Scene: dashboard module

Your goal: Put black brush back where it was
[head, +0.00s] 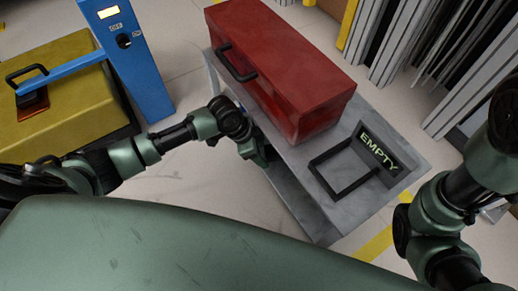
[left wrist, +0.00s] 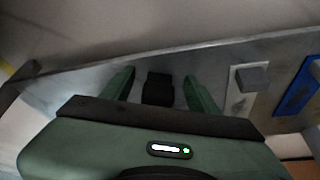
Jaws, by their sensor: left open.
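My left gripper (left wrist: 159,76) is open in the left wrist view, its two green fingers spread apart. A small black block-like thing (left wrist: 158,90) shows between the fingers; it may be the black brush, but the dark picture does not show its shape well. I cannot tell whether the fingers touch it. In the head view my left gripper (head: 262,154) is at the left side of the grey cart (head: 325,222), below its top and partly hidden by it. No brush can be made out in the head view. My right arm comes in at the right, its gripper out of sight.
A red toolbox (head: 285,65) and a black frame with an "EMPTY" sign (head: 378,147) are on the cart top. A grey block (left wrist: 252,78) and a blue piece (left wrist: 297,92) are right of my left gripper. A yellow case (head: 60,115) and blue post (head: 140,70) stand left.

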